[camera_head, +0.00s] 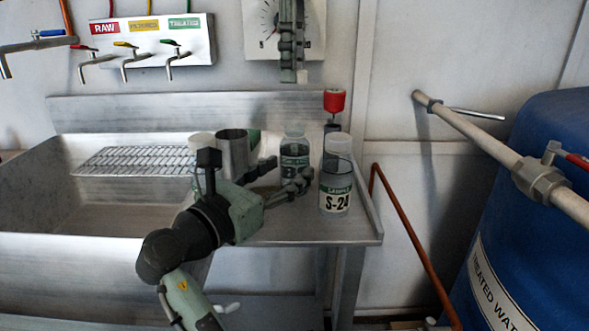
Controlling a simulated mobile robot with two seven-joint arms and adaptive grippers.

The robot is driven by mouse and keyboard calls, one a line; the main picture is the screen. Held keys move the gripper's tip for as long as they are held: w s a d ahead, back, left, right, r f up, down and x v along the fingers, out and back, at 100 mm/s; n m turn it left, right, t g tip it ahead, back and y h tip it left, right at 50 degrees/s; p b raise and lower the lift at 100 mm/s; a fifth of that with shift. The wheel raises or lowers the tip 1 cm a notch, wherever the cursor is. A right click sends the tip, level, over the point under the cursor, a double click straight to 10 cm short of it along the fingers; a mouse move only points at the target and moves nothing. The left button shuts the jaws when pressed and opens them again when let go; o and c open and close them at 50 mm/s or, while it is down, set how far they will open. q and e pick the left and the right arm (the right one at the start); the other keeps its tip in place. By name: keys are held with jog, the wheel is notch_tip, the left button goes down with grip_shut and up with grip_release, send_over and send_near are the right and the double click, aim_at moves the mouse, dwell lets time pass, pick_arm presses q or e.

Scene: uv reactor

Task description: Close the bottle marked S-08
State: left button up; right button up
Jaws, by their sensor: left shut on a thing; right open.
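A clear bottle with a green-and-white label (294,157) stands upright on the metal bench.
A bottle marked S-24 (335,188) stands close to the right, near the bench edge. A red-topped item (334,101) is behind it. A metal cup (232,147) and a pale cup (201,146) stand left. The sink (60,205) is further left; a blue tank (555,130) is right.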

aim_at(305, 158)
jog(key=x, duration=0.7)
grip_shut()
dwell(0.3)
